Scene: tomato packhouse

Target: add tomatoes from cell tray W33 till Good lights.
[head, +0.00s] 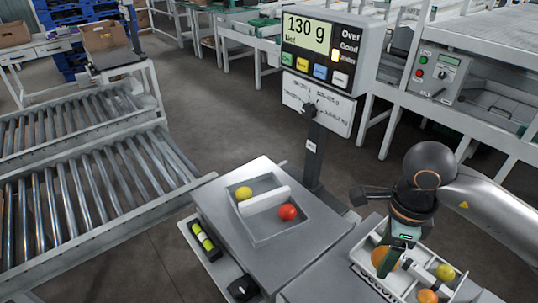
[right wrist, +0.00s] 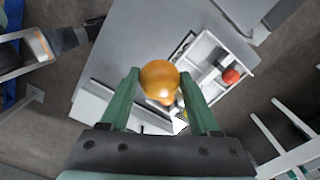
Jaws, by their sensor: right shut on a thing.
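My right gripper (head: 390,262) points down over a white cell tray (head: 408,297) at the lower right; its label is too small to read. Its green fingers are shut on an orange tomato (right wrist: 160,80). A yellow tomato (head: 445,271) and another orange tomato (head: 427,296) lie in this tray. The tray on the scale (head: 258,237) has a divider, with a yellow tomato (head: 243,193) and a red tomato (head: 288,212) on opposite sides. The display (head: 306,33) reads 130 g; the lowest lamp (head: 335,56), below Good, is lit. My left gripper is out of view.
The display post (head: 315,150) rises behind the scale. Roller conveyors (head: 90,195) run along the left. A narrow holder with yellow-green items (head: 203,237) sits beside the scale. A white tray with a red tomato (right wrist: 230,76) shows beyond the fingers in the right wrist view.

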